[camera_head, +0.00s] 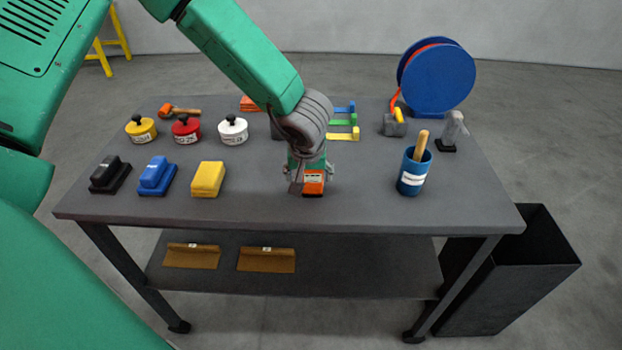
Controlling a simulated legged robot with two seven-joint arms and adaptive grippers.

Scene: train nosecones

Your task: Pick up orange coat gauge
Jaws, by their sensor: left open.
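The orange coat gauge (313,184) is a small orange block with a pale panel and a dark lower edge. It is on the grey table (260,212) near the middle of the front part. My left gripper (308,188) points down over it, with its fingers apart at either side of the gauge. The wrist and gripper hide the back of the gauge. I cannot tell whether the fingers touch it. My right gripper is not in view.
A yellow sponge (208,179) and a blue block (157,176) lie left of the gripper. A blue cup (413,173) with a wooden handle stands to the right. Behind are lidded pots, including a white one (233,130), and a blue reel (436,77).

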